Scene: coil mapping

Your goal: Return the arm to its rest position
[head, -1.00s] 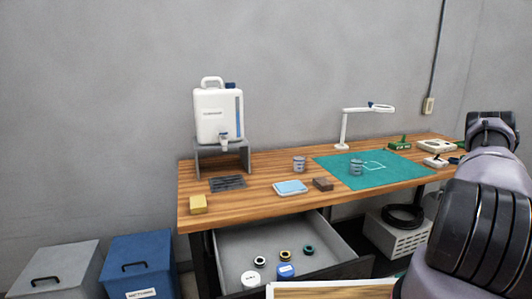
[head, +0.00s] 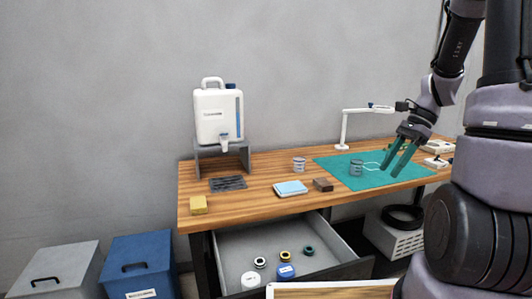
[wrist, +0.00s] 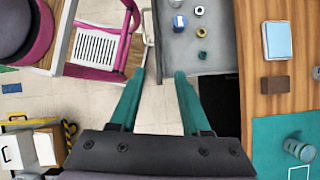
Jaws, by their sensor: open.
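My gripper (head: 399,158) is open and empty. In the head view it hangs in the air at the right, its green fingers in front of the teal mat (head: 415,179). The wrist view looks down past the same spread fingers (wrist: 159,78) onto bare floor between the desk and a magenta-framed chair. My arm rises at the right edge of the head view and hides the desk's right end in part. A grey cylindrical part (head: 356,168) stands on the mat, apart from the fingers.
The wooden desk (head: 240,202) carries a white jug (head: 218,117), a lamp (head: 344,130), a blue-topped pad (head: 290,188) and a dark brown block (head: 323,185). The drawer (head: 340,250) below stands open with several small items.

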